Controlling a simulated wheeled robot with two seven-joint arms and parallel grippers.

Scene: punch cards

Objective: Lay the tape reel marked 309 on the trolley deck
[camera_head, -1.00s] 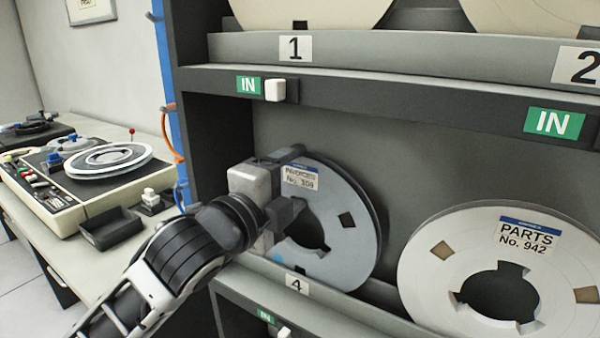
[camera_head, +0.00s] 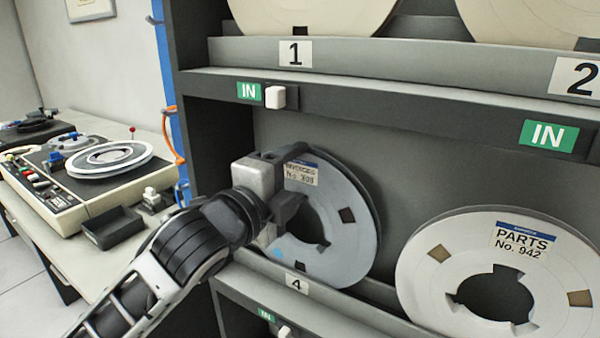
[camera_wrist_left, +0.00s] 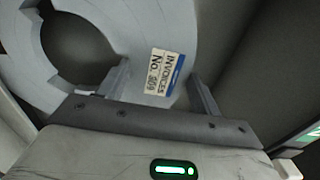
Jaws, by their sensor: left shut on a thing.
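The grey tape reel marked Invoices No. 309 (camera_head: 352,240) stands upright in the shelf slot labelled 4 in the head view. My left gripper (camera_head: 287,182) is shut on its left side, beside the label. In the left wrist view the reel (camera_wrist_left: 185,30) lies between my two fingers (camera_wrist_left: 160,92), and its label reads No. 309. The gripper covers part of the reel's left edge. I cannot make out the trolley deck in these views. My right gripper is not in view.
A reel marked Parts No. 942 (camera_head: 418,270) stands close on the right. The upper shelf edge (camera_head: 400,112), with a white button (camera_head: 276,97), is above. A desk (camera_head: 125,255) with a tape machine (camera_head: 75,205) is at the left.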

